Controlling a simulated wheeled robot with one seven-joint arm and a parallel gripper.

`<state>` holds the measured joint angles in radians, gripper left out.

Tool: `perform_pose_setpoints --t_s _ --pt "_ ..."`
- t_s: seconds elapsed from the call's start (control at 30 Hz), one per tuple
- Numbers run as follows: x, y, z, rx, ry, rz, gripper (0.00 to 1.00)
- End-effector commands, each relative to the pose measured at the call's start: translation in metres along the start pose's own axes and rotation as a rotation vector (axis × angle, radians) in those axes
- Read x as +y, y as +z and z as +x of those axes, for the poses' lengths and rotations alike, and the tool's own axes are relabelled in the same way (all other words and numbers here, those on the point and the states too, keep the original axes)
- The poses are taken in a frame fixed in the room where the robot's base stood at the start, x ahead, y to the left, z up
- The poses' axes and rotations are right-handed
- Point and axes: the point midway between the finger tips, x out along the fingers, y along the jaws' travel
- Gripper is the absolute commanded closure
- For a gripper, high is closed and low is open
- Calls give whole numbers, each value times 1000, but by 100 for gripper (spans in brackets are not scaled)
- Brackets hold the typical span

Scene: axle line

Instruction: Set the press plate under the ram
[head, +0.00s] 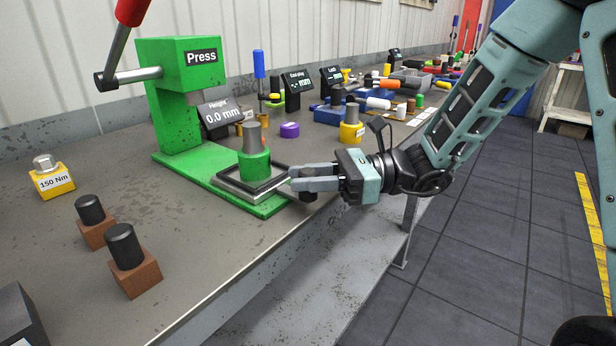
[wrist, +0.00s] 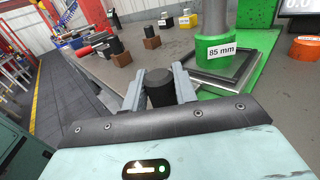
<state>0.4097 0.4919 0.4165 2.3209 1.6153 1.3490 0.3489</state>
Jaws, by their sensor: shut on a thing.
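The dark-rimmed square press plate (head: 222,187) lies on the front part of the green press base (head: 268,207); it also shows in the wrist view (wrist: 246,83). A green cylinder (head: 254,165) marked 85 mm stands on the plate with a grey cylinder (head: 251,136) upright in its top. My gripper (head: 292,180), also in the wrist view (wrist: 158,88), is at the plate's right corner, shut on a black knob (wrist: 159,90). Whether the knob joins the plate is hidden.
The press lever (head: 125,40) rises at upper left. A height display (head: 218,117) reads 0.0 mm. Two brown blocks with black cylinders (head: 134,262) and a yellow 150 Nm block (head: 52,178) stand at left. Several parts crowd the back right. The bench's front edge runs below my gripper.

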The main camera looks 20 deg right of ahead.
Motion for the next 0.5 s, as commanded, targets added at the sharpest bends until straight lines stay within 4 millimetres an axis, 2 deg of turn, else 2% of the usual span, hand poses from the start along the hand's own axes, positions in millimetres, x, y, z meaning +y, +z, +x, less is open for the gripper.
perform_pose_setpoints --t_s 0.23,0.5 --pt "-14 2 16 -2 3 0 100" --pt "-55 3 56 -4 3 0 100"
